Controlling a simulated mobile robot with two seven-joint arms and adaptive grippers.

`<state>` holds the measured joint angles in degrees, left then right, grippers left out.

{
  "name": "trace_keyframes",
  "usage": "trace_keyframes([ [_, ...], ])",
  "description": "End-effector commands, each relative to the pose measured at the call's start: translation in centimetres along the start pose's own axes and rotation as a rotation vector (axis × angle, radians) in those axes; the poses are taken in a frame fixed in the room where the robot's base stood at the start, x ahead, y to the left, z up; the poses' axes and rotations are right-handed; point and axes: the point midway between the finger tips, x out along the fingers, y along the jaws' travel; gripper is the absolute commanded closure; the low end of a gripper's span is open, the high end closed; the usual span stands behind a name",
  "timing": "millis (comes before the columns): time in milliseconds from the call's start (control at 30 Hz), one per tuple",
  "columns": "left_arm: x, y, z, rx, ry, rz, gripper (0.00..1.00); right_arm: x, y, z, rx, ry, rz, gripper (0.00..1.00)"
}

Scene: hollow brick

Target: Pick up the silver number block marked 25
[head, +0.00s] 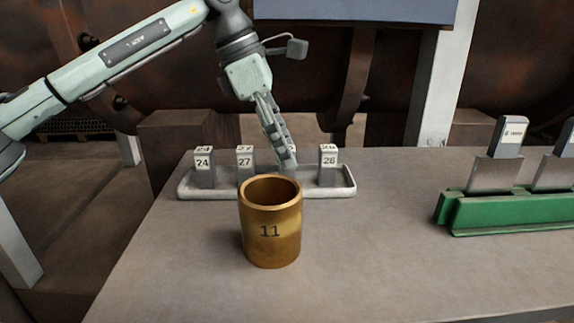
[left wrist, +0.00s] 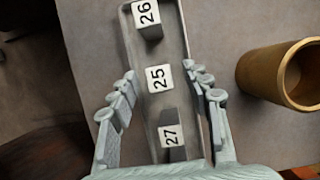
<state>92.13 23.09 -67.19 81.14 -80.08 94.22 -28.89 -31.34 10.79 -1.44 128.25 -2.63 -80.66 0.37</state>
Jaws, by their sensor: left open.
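The silver block marked 25 (left wrist: 159,78) stands in a grey tray (left wrist: 128,28), between the blocks marked 26 (left wrist: 149,20) and 27 (left wrist: 170,135) in the left wrist view. No contact with the block shows. My right gripper is not in view.
In the head view the tray also holds blocks 24 (head: 204,165), 27 (head: 246,163) and 26 (head: 328,162). A brass cup marked 11 (head: 270,225) stands just in front of the tray. A green rack (head: 500,212) with upright grey pieces is at right. The table between is clear.

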Motion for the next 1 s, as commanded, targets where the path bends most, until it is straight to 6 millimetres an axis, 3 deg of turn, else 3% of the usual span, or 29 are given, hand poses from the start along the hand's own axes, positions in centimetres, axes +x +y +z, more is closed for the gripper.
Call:
trace_keyframes([
  [167, 0.01, 0.02, 0.02, 0.000, 0.000, 0.001, 0.52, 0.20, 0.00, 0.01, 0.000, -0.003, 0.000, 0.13],
  [567, -0.03, 0.02, 0.01, 0.000, -0.001, 0.001, 1.00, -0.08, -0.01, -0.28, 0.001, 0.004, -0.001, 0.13],
  [1000, -0.69, 0.04, 0.32, 0.001, -0.002, 0.002, 1.00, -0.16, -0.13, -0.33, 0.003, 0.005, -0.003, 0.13],
])
